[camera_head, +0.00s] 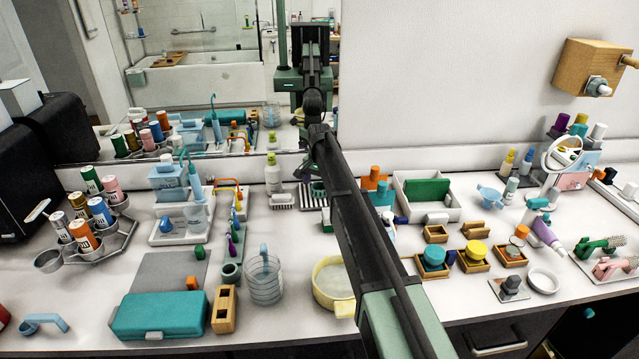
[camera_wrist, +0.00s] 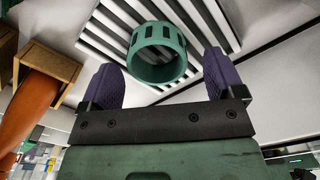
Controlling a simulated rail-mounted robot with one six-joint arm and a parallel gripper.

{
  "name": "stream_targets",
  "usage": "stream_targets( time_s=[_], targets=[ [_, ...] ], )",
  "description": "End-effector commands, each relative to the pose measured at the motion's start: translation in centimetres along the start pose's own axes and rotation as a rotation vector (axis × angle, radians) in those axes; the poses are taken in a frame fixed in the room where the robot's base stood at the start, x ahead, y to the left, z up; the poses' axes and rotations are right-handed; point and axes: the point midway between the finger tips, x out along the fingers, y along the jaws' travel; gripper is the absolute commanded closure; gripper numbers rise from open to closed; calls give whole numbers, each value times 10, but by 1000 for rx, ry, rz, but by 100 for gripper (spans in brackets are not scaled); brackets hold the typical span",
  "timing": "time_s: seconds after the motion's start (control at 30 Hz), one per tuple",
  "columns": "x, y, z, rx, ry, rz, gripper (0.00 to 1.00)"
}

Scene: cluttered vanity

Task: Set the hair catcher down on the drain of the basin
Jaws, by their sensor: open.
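A dark green slotted ring (camera_wrist: 157,66), which looks like the hair catcher, sits on a white slatted rack (camera_wrist: 106,46) in the wrist view. In the head view the ring (camera_head: 318,188) shows small on the rack beyond my arm. My gripper (camera_wrist: 160,75) is open, its two purple fingers to either side of the ring, with clear gaps. I cannot tell how far their tips reach around it. A yellow round tub (camera_head: 322,298), possibly the basin, stands at the front middle, partly hidden by my arm. I cannot make out a drain.
An orange object in a wooden holder (camera_wrist: 52,68) stands left of my gripper. A clear jug (camera_head: 263,282) stands left of the tub, near a wooden block (camera_head: 224,310) and teal case (camera_head: 160,314). Wooden trays (camera_head: 478,258) crowd the right. A mirror backs the counter.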

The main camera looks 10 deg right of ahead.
Motion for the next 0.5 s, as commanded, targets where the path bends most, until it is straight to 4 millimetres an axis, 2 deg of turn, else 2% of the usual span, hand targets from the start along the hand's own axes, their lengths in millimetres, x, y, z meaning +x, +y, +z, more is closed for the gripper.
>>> stream_targets(
  time_s=[0.03,0.23,0.37,0.5],
  targets=[
    [-22,0,0,0,0,0,12],
    [-73,-1,0,0,0,0,12],
    [-91,-1,0,0,0,0,12],
    [-92,-1,0,0,0,0,12]
  ],
)
